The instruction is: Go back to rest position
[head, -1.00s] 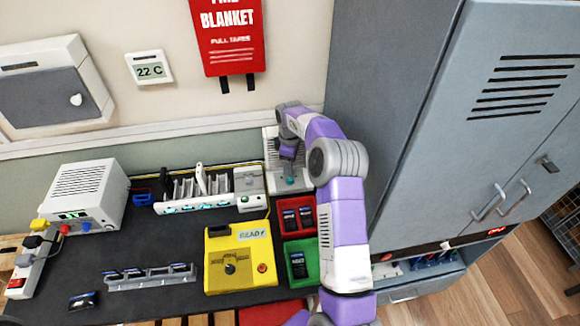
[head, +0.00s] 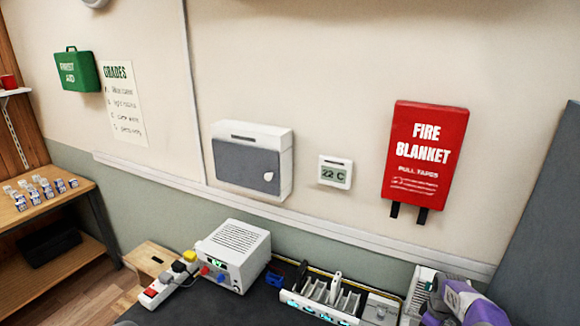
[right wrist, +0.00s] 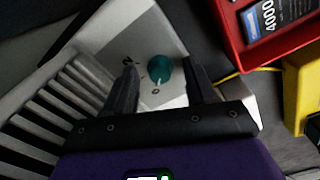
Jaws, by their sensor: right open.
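My right arm shows only in part, purple and grey, at the lower right edge of the head view. In the right wrist view my right gripper (right wrist: 160,78) is open, its two dark fingers apart with nothing held between them. Beyond the fingertips is a pale grey device (right wrist: 138,38) with a round teal knob (right wrist: 160,69) and a slotted side. Whether the fingers touch the device cannot be told. My left arm and gripper are in neither view.
A red tray (right wrist: 232,50) with a dark battery and a yellow box (right wrist: 303,85) lie beside the gripper. The head view shows a power supply (head: 232,255), a slotted rack (head: 325,300), a power strip (head: 165,284), and a fire blanket (head: 427,155) on the wall.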

